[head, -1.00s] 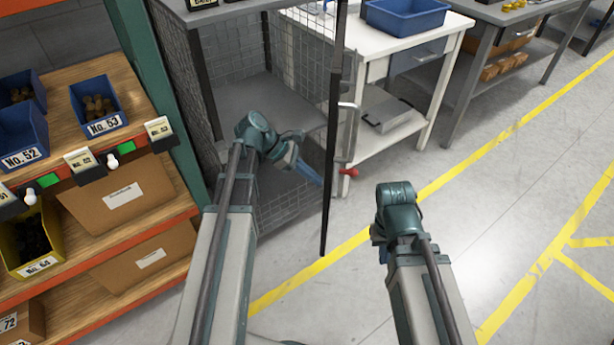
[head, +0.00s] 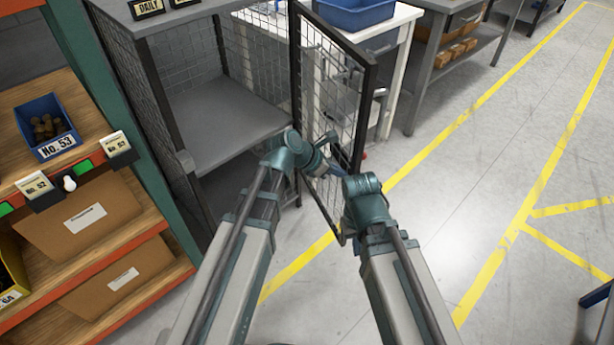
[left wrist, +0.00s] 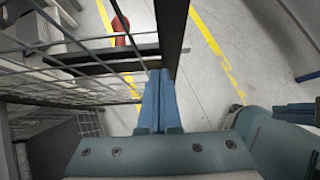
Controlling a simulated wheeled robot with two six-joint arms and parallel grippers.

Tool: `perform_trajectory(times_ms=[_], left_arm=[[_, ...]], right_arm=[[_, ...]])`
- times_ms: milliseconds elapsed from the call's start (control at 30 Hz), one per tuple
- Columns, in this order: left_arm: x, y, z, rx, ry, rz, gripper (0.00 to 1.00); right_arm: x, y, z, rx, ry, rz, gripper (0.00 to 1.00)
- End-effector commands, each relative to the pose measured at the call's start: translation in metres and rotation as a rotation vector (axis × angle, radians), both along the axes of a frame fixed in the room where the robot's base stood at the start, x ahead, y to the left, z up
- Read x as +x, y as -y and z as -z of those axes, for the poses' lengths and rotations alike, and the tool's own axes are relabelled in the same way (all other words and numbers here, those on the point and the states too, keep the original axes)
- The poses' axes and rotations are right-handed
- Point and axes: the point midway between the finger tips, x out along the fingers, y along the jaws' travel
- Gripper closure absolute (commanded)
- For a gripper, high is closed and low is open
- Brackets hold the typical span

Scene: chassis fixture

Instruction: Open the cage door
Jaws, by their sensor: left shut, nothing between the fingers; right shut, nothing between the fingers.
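The cage door (head: 330,85), black-framed with wire mesh, stands swung out from the cage (head: 225,125), whose front is open and shows a grey shelf. My left gripper (head: 337,172) is shut and empty on the cage side of the door, close to its lower part. In the left wrist view its blue fingers (left wrist: 159,78) point at the black door frame (left wrist: 172,30); whether they touch it I cannot tell. A red knob (left wrist: 120,30) shows beyond the mesh. My right gripper's blue fingers (left wrist: 294,109) show shut at the right; in the head view its wrist hides them.
A white table (head: 405,18) with a blue tray (head: 350,12) stands behind the door.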

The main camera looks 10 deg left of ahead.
Motion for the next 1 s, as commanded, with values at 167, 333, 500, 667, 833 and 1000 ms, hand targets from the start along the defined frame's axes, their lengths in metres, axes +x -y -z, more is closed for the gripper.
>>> perform_trajectory(times_ms=[167,333,500,667,833,1000], left_arm=[[0.037,0.055,0.0,0.0,0.0,-0.004,1.0],[0.066,0.092,0.0,0.0,-0.001,-0.006,1.0],[0.088,0.116,0.0,0.0,-0.002,-0.007,1.0],[0.101,0.128,0.0,0.0,-0.001,-0.008,1.0],[0.106,0.133,0.0,0.0,-0.002,-0.008,1.0],[0.107,0.134,0.0,0.0,-0.002,-0.008,1.0]], right_arm=[[0.0,0.0,0.0,0.0,0.0,0.0,1.0],[0.0,0.0,0.0,0.0,0.0,0.0,1.0],[0.0,0.0,0.0,0.0,0.0,0.0,1.0],[0.0,0.0,0.0,0.0,0.0,0.0,1.0],[0.0,0.0,0.0,0.0,0.0,0.0,1.0],[0.0,0.0,0.0,0.0,0.0,0.0,1.0]])
